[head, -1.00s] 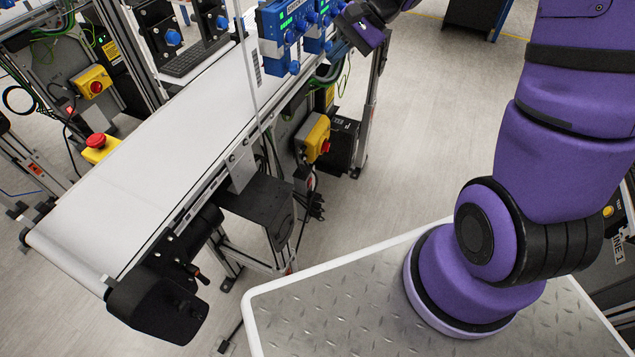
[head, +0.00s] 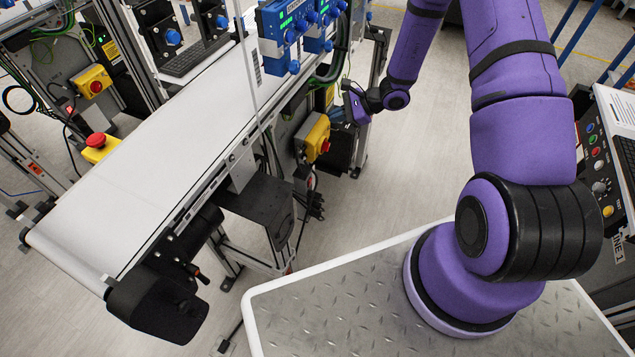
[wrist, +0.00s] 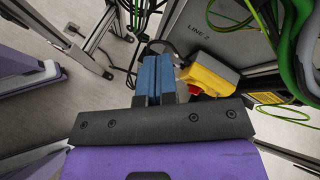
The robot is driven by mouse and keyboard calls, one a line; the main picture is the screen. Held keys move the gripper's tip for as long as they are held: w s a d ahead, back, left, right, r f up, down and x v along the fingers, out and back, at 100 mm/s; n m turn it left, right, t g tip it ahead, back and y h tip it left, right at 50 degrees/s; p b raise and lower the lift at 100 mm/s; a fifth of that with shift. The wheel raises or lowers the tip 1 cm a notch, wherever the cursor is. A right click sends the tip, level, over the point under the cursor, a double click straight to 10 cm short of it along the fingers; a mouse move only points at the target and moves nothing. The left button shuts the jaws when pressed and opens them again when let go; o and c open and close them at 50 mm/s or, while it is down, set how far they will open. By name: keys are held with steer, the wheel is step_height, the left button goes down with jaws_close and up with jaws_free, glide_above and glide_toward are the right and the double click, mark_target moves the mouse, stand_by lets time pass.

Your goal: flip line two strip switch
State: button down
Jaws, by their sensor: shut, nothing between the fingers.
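The yellow box (wrist: 208,72) lies just right of the fingers there. A grey panel marked LINE 2 (wrist: 198,29) stands behind it. I cannot make out a strip switch in either view; the fingers and the box cover part of the area ahead.
Green and yellow cables (wrist: 288,45) hang at the right of the wrist view. The white belt conveyor (head: 150,160) runs along the left, with blue units (head: 285,30) above its far end. A LINE 1 control panel (head: 598,165) stands at the right. Open floor lies between.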

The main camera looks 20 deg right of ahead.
mark_target(310, 183)
steer(key=s+d+f+m+t+h, duration=0.1)
steer(key=s+f+m, duration=0.2)
steer(key=f, duration=1)
steer(key=s+d+f+m+t+h, duration=0.1)
steer(key=s+f+m, duration=0.3)
steer(key=f, duration=0.8)
steer(key=shift+d+f+m+h, duration=0.4)
steer(key=shift+d+m+h, duration=0.1)
steer(key=shift+m, duration=0.3)
steer(key=shift+w+a+r+x, duration=0.25)
steer(key=shift+r+x, duration=0.15)
steer(key=shift+x, duration=1.7)
steer(key=shift+w+a+r+x, duration=0.15)
steer(key=shift+w+r+x, duration=0.2)
steer(key=shift+x, duration=1.8)
steer(key=shift+w+a+r+x, duration=0.2)
steer(key=shift+r+x, duration=0.25)
steer(key=shift+x, duration=1.65)
